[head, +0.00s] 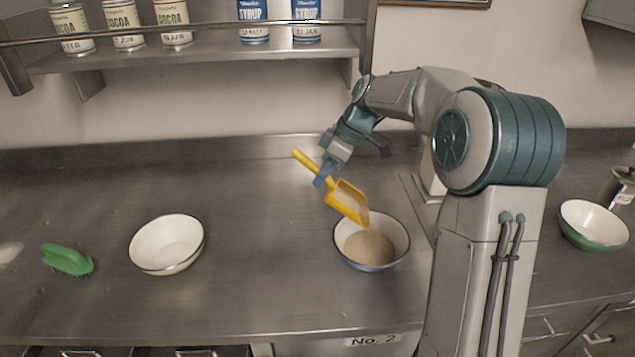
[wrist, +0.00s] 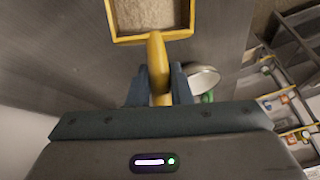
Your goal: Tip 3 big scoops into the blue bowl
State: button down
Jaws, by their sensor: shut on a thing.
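My gripper (head: 326,176) is shut on the handle of a yellow scoop (head: 341,206). The scoop is tilted down to the right, its lip over the back of the blue bowl (head: 371,265). Pale powder shows in the scoop's pan. The bowl stands upright on the counter with tan powder in it. I cannot tell whether powder is falling. In the wrist view the fingers (wrist: 159,88) close around the handle, and the scoop's pan (wrist: 152,36) at the top holds pale powder.
An empty white bowl (head: 167,245) and a green brush (head: 67,260) are on the left counter. A green bowl (head: 593,226) is at the right. Cocoa tins (head: 123,24) and blue syrup tins (head: 253,22) stand on the shelf above. The counter between the left and blue bowls is clear.

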jog(key=shift+s+d+r+t+y+b, duration=0.3)
jog(key=shift+s+d+r+y+b, duration=0.25)
jog(key=shift+d+b, duration=0.5)
jog(key=shift+s+d+r+t+y+b, duration=0.35)
jog(key=shift+d+y+b, duration=0.45)
jog(key=shift+b, duration=0.5)
jog(key=shift+s+d+r+t+y+b, duration=0.3)
jog(key=shift+d+r+y+b, duration=0.3)
jog(key=shift+d+b, duration=0.45)
jog(key=shift+s+d+r+n+y+b, duration=0.35)
jog(key=shift+d+y+b, duration=0.2)
jog(key=shift+b, duration=0.35)
jog(key=shift+d+r, duration=0.15)
jog(key=shift+r, duration=0.1)
jog(key=shift+r, duration=0.1)
notch_tip(320, 180, up, 4)
jog(key=g+h+p, duration=0.1)
jog(key=h+p, duration=0.1)
jog(key=p, duration=0.2)
jog(key=h+p, duration=0.3)
jog(key=p, duration=0.1)
jog(key=shift+g+p, duration=0.35)
